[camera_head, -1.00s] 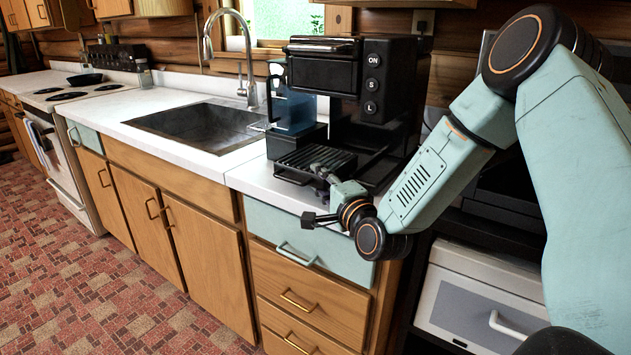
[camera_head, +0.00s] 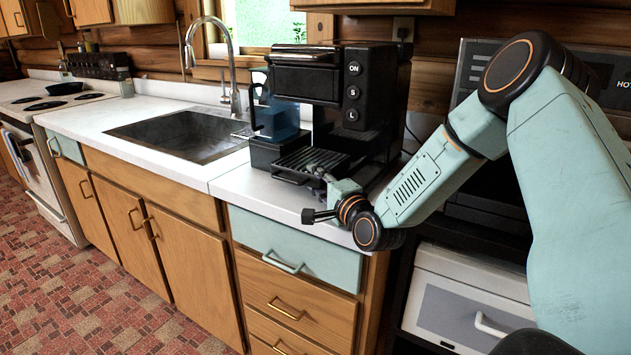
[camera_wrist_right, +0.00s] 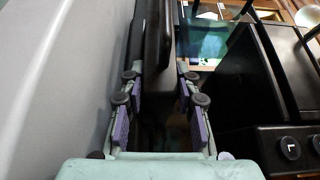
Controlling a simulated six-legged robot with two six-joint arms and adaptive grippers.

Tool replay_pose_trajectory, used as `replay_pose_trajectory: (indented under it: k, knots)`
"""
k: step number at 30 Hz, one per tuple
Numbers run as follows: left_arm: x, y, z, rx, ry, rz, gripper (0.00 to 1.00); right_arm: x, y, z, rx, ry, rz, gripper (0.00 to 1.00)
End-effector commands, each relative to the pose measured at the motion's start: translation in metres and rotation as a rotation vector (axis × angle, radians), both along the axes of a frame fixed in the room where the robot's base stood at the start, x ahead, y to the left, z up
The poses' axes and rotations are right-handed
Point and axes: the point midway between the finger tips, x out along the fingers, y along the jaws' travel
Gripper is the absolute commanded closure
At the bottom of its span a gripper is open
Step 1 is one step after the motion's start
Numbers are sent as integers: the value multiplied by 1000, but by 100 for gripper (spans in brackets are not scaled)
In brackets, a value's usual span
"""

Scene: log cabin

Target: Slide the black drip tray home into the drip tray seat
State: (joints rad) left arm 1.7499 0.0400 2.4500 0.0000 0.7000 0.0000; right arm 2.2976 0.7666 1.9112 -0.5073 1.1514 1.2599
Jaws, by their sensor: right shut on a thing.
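The black drip tray (camera_head: 312,159), with a ribbed top, lies level at the foot of the black coffee machine (camera_head: 306,82), below its brewing head. Its seat is in the machine's base, mostly hidden by the tray and the machine; I cannot tell how deep the tray is in it. My right gripper (camera_head: 318,192) is at the tray's near right side, low over the counter. In the right wrist view, the fingers of my right gripper (camera_wrist_right: 158,102) are on both sides of a dark edge, which seems to be the tray. My left gripper is out of view.
A blue water tank (camera_head: 276,118) stands at the machine's left. The sink (camera_head: 180,135) and faucet (camera_head: 233,60) are further left. The white counter (camera_head: 245,187) is clear in front of the tray. A dark appliance stands behind my right arm.

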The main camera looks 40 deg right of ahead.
Motion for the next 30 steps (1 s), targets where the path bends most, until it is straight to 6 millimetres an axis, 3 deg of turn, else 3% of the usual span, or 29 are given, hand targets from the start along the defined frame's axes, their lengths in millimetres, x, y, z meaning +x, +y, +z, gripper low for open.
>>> replay_pose_trajectory:
  k: [4,5,14,23,30]
  knots:
    - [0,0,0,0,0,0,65,0,0,1,-1,-2,0,100]
    - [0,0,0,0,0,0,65,0,0,1,-1,-2,0,67]
    - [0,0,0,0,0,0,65,0,0,0,0,-1,0,42]
    - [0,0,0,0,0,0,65,-2,0,-1,1,2,-1,42]
    - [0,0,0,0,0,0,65,-24,1,-1,7,1,-4,42]
